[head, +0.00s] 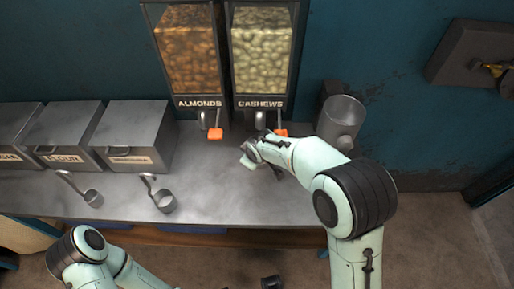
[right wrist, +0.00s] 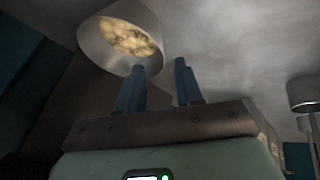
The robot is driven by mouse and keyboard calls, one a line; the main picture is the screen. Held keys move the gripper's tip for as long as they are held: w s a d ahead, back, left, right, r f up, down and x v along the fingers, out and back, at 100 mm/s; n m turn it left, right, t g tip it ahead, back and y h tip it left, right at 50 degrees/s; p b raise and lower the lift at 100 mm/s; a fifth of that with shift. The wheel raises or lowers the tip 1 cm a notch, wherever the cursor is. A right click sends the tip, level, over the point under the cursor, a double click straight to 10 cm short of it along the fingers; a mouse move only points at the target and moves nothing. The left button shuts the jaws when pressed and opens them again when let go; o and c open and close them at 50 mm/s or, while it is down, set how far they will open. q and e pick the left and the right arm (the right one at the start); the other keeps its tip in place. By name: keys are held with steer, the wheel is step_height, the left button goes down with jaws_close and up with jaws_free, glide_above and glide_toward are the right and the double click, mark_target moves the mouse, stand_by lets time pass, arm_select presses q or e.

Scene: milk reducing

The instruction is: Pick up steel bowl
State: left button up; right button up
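A steel bowl (right wrist: 92,45) with pale yellow, lumpy contents shows at the upper left of the right wrist view, which looks upside down. My right gripper (right wrist: 160,64) is open, its two blue fingers apart with nothing between them. The left finger overlaps the bowl's lower rim in the picture; I cannot tell whether they touch. In the head view my right gripper is over the counter below the cashews dispenser, its fingers hard to make out. I cannot pick out the filled bowl there. My left arm shows at the lower left, its gripper outside the picture.
The almonds dispenser (head: 188,50) and cashews dispenser (head: 262,50) are on the wall. A steel container (head: 342,113) stands right of my right wrist. Two ladles (head: 93,198) (head: 165,202) and several grey bins (head: 128,125) are on the left. Counter (head: 225,195) is clear left of the gripper.

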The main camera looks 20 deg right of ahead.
steer(key=shift+w+f, duration=0.2)
steer(key=shift+f, duration=0.75)
steer(key=x, duration=0.3)
steer(key=shift+d+f, duration=0.15)
steer(key=shift+f, duration=0.25)
steer(key=shift+w+f, duration=0.25)
steer(key=shift+f, duration=0.1)
jaws_close()
